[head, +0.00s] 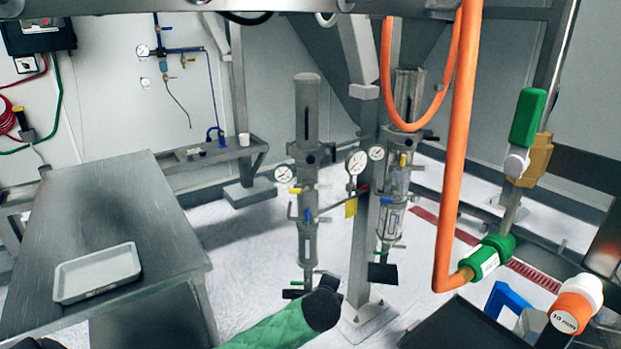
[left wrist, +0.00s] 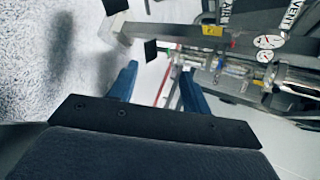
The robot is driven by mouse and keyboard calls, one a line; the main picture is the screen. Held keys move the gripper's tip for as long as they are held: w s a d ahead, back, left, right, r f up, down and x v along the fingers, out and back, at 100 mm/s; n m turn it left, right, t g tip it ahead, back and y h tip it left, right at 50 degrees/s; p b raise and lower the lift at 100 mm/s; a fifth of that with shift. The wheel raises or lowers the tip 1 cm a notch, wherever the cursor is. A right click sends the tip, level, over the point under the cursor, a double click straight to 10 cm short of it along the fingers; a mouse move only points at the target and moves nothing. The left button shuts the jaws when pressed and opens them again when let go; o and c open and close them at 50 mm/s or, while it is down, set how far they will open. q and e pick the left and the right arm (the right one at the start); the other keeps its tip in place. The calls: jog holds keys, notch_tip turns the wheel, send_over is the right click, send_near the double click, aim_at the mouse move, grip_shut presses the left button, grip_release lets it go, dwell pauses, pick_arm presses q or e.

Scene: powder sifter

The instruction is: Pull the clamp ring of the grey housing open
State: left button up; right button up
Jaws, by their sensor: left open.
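My left gripper (left wrist: 158,72) is open and empty in the left wrist view, its two blue fingers apart. A dark rounded end (head: 322,308) on a green sleeve, which looks like my arm, shows low in the head view; the fingers cannot be made out there. A grey upright cylinder (head: 307,110) with a collar and gauge stands behind it. A second cylinder with a clear section (head: 396,180) stands to its right.
A steel table (head: 115,215) with a grey tray (head: 97,273) stands at left. An orange hose (head: 449,150) hangs in front at right, with a green coupling (head: 487,257). A blue frame (head: 507,303) stands at lower right. The floor left of the cylinders is clear.

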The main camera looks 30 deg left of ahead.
pick_arm(q)
jog(key=w+a+r+m+t+y, duration=0.3)
jog(key=w+a+r+m, duration=0.3)
jog(key=w+r, duration=0.5)
jog(key=m+t+y, duration=0.2)
jog(key=m, duration=0.2)
send_near(311, 161)
jog(key=x, duration=0.4)
jog(key=shift+p+x, duration=1.35)
jog(key=shift+x, duration=2)
pick_arm(e)
jog(key=s+f, duration=0.2)
jog(key=f, duration=0.8)
jog(key=s+f+g, duration=0.1)
jog(key=s+f, duration=0.2)
jog(key=f, duration=0.8)
jog(key=shift+s+a+f, duration=0.2)
jog(key=shift+s+f, duration=0.1)
pick_arm(q)
grip_shut()
pick_arm(e)
jog(key=shift+s, duration=0.1)
